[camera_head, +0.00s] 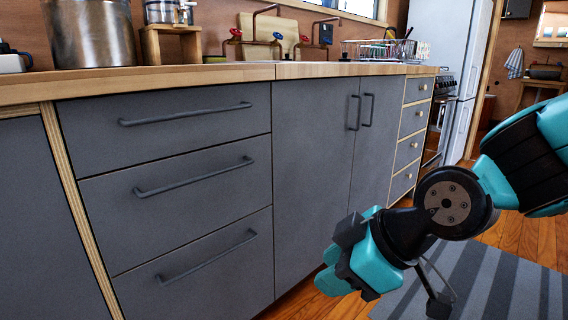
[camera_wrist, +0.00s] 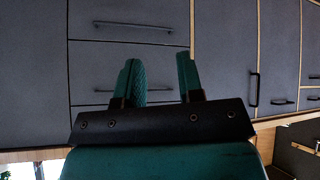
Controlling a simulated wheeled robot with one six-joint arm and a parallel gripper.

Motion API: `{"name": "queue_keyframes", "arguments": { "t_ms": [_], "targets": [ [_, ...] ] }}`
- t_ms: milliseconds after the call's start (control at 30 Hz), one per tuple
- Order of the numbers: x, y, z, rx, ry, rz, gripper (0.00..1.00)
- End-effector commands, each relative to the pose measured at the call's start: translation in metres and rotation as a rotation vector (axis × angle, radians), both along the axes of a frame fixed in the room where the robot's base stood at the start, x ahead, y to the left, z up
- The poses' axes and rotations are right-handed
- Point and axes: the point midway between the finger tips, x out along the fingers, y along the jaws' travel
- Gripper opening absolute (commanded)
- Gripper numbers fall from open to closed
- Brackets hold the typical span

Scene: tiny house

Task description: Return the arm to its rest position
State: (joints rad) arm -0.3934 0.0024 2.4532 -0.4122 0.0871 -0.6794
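My arm, teal and black, reaches in from the right side of the head view, bent at a round dark joint. My gripper (camera_head: 338,268) is low in front of the grey cabinets, above the floor. In the wrist view my gripper (camera_wrist: 158,62) shows two teal fingers standing apart with nothing between them. Behind the fingers are grey drawer fronts (camera_wrist: 112,58); I see no contact with them.
Grey drawers (camera_head: 170,150) and cupboard doors (camera_head: 310,160) with protruding handles line the left and middle. The wooden counter (camera_head: 230,72) holds a metal pot (camera_head: 92,35) and a dish rack (camera_head: 380,50). A striped rug (camera_head: 500,285) covers floor at right. A white fridge (camera_head: 440,30) stands behind.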

Motion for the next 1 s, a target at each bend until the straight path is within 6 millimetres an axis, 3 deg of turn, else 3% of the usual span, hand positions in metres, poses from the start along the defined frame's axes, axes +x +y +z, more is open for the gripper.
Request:
{"name": "queue_keyframes", "arguments": {
  "t_ms": [33,300,567,1000],
  "targets": [
    [-0.018,-0.016,0.029,-0.007,0.108,-0.074,0.35],
    [-0.113,-0.082,0.087,-0.134,0.605,-0.479,0.35],
    [-0.114,-0.082,0.162,-0.142,0.62,-0.485,0.35],
    [-0.113,-0.081,0.329,-0.141,0.619,-0.484,0.35]
  ]
}}
